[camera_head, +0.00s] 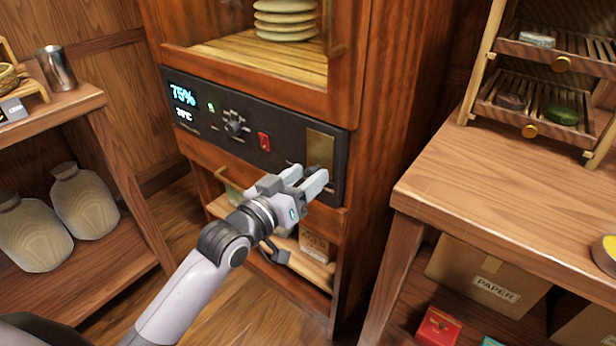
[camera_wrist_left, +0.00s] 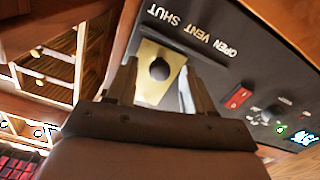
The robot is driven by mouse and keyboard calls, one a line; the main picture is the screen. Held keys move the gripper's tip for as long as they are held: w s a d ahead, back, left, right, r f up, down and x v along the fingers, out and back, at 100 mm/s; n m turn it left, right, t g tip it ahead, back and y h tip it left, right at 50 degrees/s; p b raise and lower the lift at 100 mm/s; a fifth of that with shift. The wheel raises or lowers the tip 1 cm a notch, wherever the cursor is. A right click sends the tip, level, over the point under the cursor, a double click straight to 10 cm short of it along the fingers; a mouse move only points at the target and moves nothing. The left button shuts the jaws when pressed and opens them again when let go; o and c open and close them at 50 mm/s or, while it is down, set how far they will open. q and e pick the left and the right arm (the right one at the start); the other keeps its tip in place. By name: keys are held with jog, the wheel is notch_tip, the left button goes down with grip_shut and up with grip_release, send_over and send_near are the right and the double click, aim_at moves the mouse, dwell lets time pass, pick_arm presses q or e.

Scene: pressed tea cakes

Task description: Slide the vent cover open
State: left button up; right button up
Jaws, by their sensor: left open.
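The vent cover (camera_head: 320,147) is a brass plate at the right end of the cabinet's black control panel (camera_head: 215,122). In the left wrist view the brass plate (camera_wrist_left: 151,92) carries a round dark knob (camera_wrist_left: 160,69), near the upside-down words OPEN VENT SHUT. My left gripper (camera_head: 307,178) is open in front of the plate's lower part. In the left wrist view its fingers (camera_wrist_left: 158,78) stand on either side of the knob. I cannot tell whether they touch it. The fingers hide the plate's lower end in the head view. My right gripper is in neither view.
The panel also has a red switch (camera_head: 264,142), a dial (camera_head: 235,125) and a 75% display (camera_head: 183,95). Plates (camera_head: 286,18) stand behind the cabinet door above. A wooden table (camera_head: 500,200) with a bamboo rack is at the right, shelves with jars (camera_head: 84,203) at the left.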

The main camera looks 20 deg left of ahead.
aim_at(299, 156)
pick_arm(q)
jog(key=shift+w+d, duration=0.25)
jog(key=shift+w, duration=0.3)
grip_shut()
jog(key=shift+w+a+p, duration=0.2)
jog(key=shift+w+a, duration=0.1)
jog(key=shift+a, duration=0.55)
jog(key=shift+w+a+p, duration=0.25)
jog(key=shift+w+a, duration=0.05)
jog(key=shift+a, duration=0.5)
jog(key=shift+w+a+p, duration=0.2)
jog(key=shift+w+a, duration=0.1)
jog(key=shift+a, duration=0.55)
grip_release()
jog(key=shift+s, duration=0.1)
jog(key=p+v, duration=0.1)
jog(key=v, duration=0.6)
